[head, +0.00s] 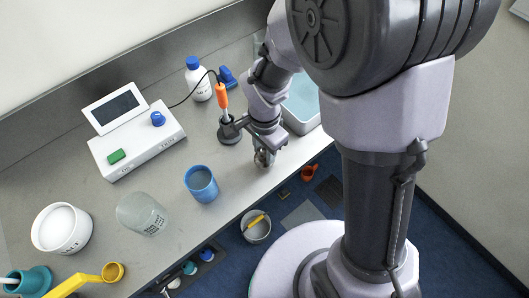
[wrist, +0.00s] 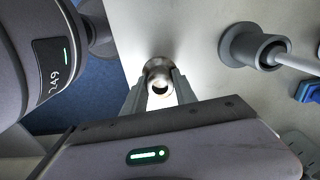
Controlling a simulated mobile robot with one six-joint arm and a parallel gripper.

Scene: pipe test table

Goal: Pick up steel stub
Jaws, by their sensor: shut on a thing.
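The steel stub (wrist: 158,74) is a short, shiny hollow cylinder, and its dark open end faces the wrist camera. My gripper (wrist: 160,92) is shut on it, with one finger on each side. In the head view my gripper (head: 263,160) points down near the front edge of the table, and the stub (head: 263,158) shows small between the fingers. I cannot tell whether the stub touches the table top.
A grey holder (head: 230,131) with an orange-handled tool stands close behind my gripper. A blue cup (head: 201,184) is to the left, and a teal tray (head: 301,107) is to the right. A white meter (head: 137,140) stands farther left. The table's front edge is close.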

